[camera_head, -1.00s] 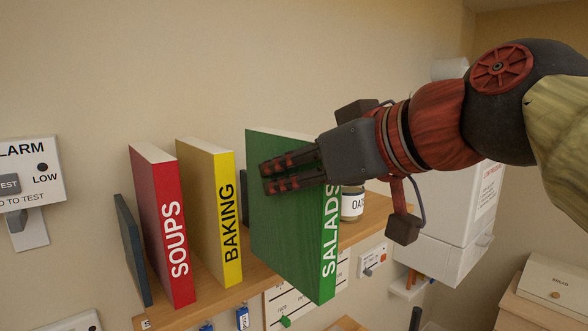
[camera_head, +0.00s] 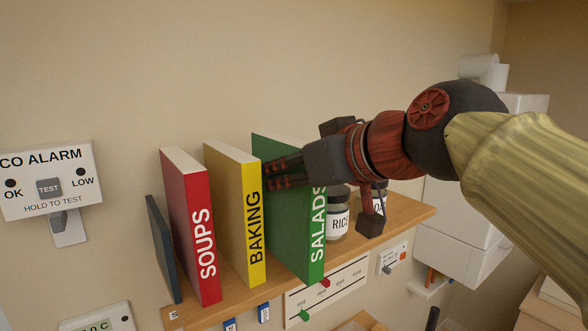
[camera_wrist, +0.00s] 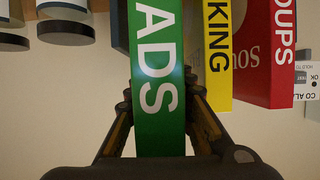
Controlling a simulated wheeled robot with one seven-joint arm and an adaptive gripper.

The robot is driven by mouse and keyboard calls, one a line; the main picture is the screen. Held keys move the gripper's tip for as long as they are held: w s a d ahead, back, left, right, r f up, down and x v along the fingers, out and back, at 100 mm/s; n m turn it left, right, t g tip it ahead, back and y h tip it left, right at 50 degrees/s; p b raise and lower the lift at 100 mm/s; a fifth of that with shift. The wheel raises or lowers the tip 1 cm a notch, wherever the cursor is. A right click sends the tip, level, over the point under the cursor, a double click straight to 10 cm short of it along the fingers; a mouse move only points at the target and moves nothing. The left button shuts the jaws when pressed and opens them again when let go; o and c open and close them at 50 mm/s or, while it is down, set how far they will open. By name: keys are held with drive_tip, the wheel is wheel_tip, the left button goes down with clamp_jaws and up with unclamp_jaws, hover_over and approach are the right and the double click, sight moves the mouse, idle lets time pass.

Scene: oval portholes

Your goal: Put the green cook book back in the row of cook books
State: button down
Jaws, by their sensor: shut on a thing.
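The green cook book (camera_head: 287,222), marked SALADS, stands upright just right of the yellow BAKING book (camera_head: 237,215) at the shelf. The red SOUPS book (camera_head: 190,225) stands left of the yellow one. My gripper (camera_head: 284,172) is shut on the green book, with fingers on its side faces. In the wrist view the green book (camera_wrist: 157,80) sits between both fingers, with a narrow gap to the yellow book (camera_wrist: 217,50). Whether the green book's bottom rests on the shelf I cannot tell.
A dark thin panel (camera_head: 163,248) stands at the row's left end. A RICE jar (camera_head: 338,215) and another jar stand right of the green book on the wooden shelf (camera_head: 405,214). A CO alarm (camera_head: 48,182) is on the wall at left.

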drive_tip(key=r+p+x, duration=0.1)
drive_tip(key=p+x, duration=0.1)
drive_tip(key=x, duration=0.5)
drive_tip(key=shift+w+a, duration=0.25)
idle(0.4)
idle(0.3)
drive_tip(key=c, duration=1.5)
unclamp_jaws()
drive_tip(key=shift+f, duration=0.1)
drive_tip(key=shift+o, duration=0.2)
drive_tip(key=shift+f, duration=0.1)
